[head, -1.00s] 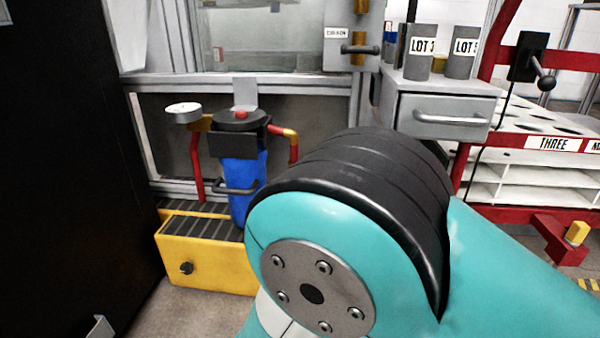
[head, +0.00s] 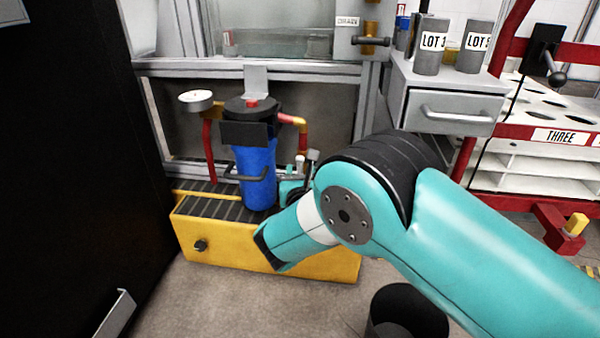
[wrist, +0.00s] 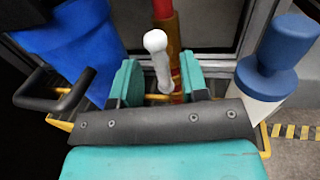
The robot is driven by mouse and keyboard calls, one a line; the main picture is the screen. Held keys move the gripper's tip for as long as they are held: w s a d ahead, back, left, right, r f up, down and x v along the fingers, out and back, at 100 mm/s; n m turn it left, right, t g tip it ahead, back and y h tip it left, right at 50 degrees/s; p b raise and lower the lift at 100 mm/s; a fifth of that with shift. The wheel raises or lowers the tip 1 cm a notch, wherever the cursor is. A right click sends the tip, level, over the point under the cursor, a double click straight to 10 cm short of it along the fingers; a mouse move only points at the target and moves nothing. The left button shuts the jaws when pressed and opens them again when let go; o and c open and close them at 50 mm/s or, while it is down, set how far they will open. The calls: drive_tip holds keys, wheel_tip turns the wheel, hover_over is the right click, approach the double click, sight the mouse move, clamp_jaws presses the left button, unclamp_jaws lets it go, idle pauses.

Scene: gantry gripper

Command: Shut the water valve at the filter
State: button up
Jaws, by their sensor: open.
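The blue filter housing (head: 257,170) with a black head and red button stands on the yellow base at left in the head view; its blue side (wrist: 70,45) is at upper left in the wrist view. A white-tipped valve lever (wrist: 157,60) stands up in front of a red and copper pipe (wrist: 167,25), beside the filter. My gripper (wrist: 158,80) is open, with one teal finger on each side of the lever; contact cannot be told. In the head view my gripper (head: 291,188) is small and partly hidden by my arm, right of the filter.
A black handle (wrist: 60,95) juts from the filter at left of my gripper. A blue-topped part (wrist: 285,45) stands close at right. The yellow base (head: 225,245) has a ribbed top. A dark bin (head: 405,315) stands on the floor at front.

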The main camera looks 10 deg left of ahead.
drive_tip(key=shift+w+a+b, duration=0.15)
drive_tip(key=shift+w+b, duration=0.05)
drive_tip(key=shift+w, duration=0.55)
drive_tip(key=shift+w+a+b, duration=0.15)
drive_tip(key=shift+w+b, duration=0.05)
drive_tip(key=shift+w, duration=0.5)
drive_tip(key=shift+c, duration=0.5)
clamp_jaws()
